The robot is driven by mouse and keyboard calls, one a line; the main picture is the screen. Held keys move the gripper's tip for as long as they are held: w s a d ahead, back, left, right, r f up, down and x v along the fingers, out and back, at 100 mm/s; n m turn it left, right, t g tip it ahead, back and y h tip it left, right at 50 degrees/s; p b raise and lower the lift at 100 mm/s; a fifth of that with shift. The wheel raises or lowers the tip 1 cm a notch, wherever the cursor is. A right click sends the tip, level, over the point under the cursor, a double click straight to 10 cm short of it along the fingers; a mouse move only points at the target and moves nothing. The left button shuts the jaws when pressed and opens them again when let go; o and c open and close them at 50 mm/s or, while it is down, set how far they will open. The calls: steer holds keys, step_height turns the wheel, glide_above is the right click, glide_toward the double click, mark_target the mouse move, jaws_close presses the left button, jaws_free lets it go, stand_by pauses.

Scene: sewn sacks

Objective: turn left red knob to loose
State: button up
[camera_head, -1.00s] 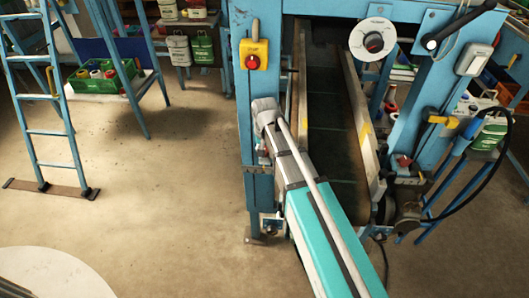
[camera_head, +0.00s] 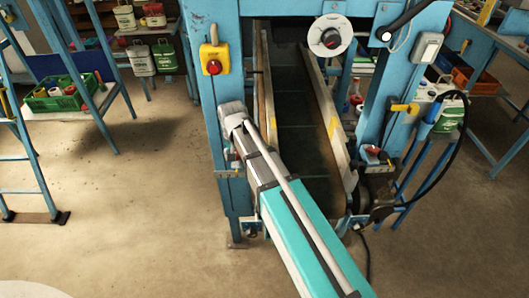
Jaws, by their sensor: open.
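A blue machine frame (camera_head: 206,95) stands ahead around a sloping dark belt. A small red knob (camera_head: 374,151) shows on the lower right side of the belt. On the left post, small grey and red fittings (camera_head: 228,153) show beside my arm, partly hidden by it; I cannot make out a left red knob or its setting clearly. My teal and white arm (camera_head: 290,225) reaches up from the bottom to a grey joint (camera_head: 232,112) in front of the left post. My gripper is not visible; the arm may hide it.
A yellow box with a red button (camera_head: 213,62) is on the left post. A black cable (camera_head: 465,125) loops at right. A ladder (camera_head: 25,165) and a green crate (camera_head: 60,97) are at left. The left floor is clear.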

steer(key=shift+a+m, duration=0.1)
steer(key=shift+m, duration=0.4)
steer(key=m, duration=0.3)
steer(key=shift+a, duration=0.2)
steer(key=m, duration=0.4)
steer(key=shift+w+a, duration=0.25)
steer(key=shift+a, duration=0.05)
step_height(320, 180, up, 8)
steer(key=p, duration=0.8)
steer(key=shift+r, duration=0.1)
steer(key=s+d+r+n+p, duration=0.2)
steer(key=s+d+n, duration=0.2)
steer(key=d, duration=0.7)
steer(key=s+d+r+n+p, duration=0.2)
steer(key=s+d+n+p, duration=0.1)
steer(key=s+d, duration=0.6)
steer(key=d+n, duration=0.1)
steer(key=d, duration=0.2)
steer(key=shift+r, duration=0.35)
steer(key=shift+a, duration=0.1)
